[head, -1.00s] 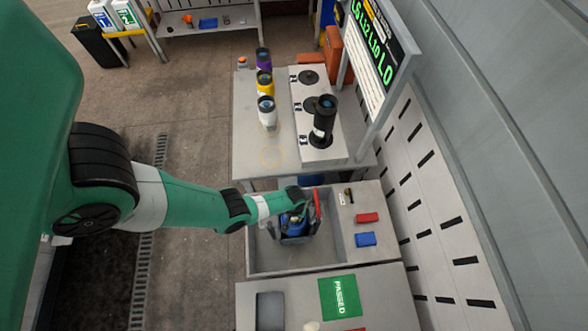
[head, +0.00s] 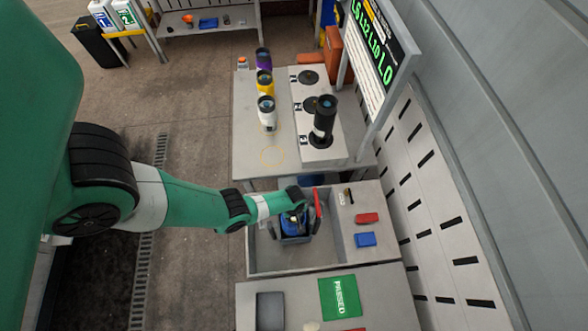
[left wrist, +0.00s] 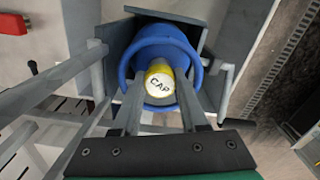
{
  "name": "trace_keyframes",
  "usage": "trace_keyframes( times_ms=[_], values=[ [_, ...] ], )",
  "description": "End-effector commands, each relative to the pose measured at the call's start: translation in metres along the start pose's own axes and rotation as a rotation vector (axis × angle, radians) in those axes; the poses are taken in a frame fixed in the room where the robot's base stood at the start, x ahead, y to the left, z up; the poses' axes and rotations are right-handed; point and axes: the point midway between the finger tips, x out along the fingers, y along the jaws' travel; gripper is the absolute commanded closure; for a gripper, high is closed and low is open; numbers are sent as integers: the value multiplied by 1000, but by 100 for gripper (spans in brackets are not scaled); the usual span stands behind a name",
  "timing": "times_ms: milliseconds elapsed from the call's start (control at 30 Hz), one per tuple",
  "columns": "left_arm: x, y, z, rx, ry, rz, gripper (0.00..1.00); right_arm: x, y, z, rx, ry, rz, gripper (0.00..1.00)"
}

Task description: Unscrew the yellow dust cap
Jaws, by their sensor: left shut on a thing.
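The yellow dust cap (left wrist: 160,82), with a pale top marked CAP, sits at the middle of a round blue body (left wrist: 188,52) in the left wrist view. The blue body (head: 291,222) stands in a grey holder (head: 296,239) inside the sunken bay in the head view. My left gripper (left wrist: 160,100) has one finger on each side of the cap and is shut on it, from above. In the head view my left gripper (head: 296,212) hides most of the cap. My right gripper is not in view.
A red lever (head: 317,203) stands close to the gripper's right. Red (head: 367,218) and blue (head: 365,239) blocks lie on the right ledge. A green PASSED mat (head: 339,296) lies in front. White (head: 267,118), yellow (head: 265,88), purple (head: 263,61) and black (head: 323,122) cylinders stand behind.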

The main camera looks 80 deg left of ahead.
Motion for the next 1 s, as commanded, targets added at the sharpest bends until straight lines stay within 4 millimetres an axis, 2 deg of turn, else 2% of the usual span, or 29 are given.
trace_keyframes(
  times_ms=[133, 300, 400, 633, 667, 700, 800, 1000],
  values=[
    [0, 0, 0, -71, 0, 0, 100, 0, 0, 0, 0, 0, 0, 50],
    [0, 0, 0, -374, 0, 0, 100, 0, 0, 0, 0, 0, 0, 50],
    [0, 0, 0, -494, 0, 0, 100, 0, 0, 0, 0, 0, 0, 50],
    [0, 0, 0, -523, 0, 0, 100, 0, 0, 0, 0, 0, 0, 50],
    [0, 0, 0, -523, 0, 0, 55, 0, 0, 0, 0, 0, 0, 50],
    [0, 0, 0, -523, 0, 0, 48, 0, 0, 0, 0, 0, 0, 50],
    [0, 0, 0, -522, 0, 0, 32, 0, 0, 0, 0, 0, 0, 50],
    [-1, 0, 0, -521, 0, 0, 32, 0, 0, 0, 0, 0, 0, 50]
  ],
)
